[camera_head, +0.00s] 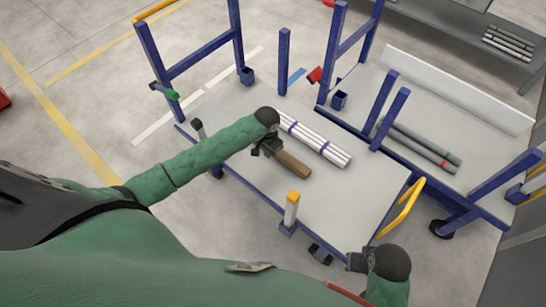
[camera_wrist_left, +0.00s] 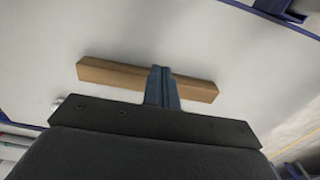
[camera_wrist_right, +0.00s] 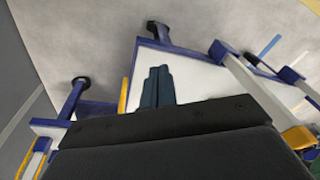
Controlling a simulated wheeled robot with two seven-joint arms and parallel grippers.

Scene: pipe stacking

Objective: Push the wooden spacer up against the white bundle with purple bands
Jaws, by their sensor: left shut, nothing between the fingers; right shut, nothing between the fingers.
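The wooden spacer (camera_head: 290,163) is a brown bar lying on the near cart, in front of the white bundle. The white bundle with purple bands (camera_head: 315,139) lies about parallel to it, with a narrow gap showing between them. My left gripper (camera_head: 268,148) is shut and empty at the spacer's upper-left part, and its hand hides that end. In the left wrist view the shut fingers (camera_wrist_left: 162,86) overlap the middle of the spacer (camera_wrist_left: 110,73); whether they touch it I cannot tell. My right gripper (camera_head: 358,261) is shut and empty off the cart's near right corner; its fingers (camera_wrist_right: 157,88) show in the right wrist view.
The cart (camera_head: 345,205) has blue posts, a yellow handle (camera_head: 402,208) and a yellow-topped post (camera_head: 292,208) at its near edge. A second cart behind holds grey pipes (camera_head: 425,145). The cart top right of the spacer is clear.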

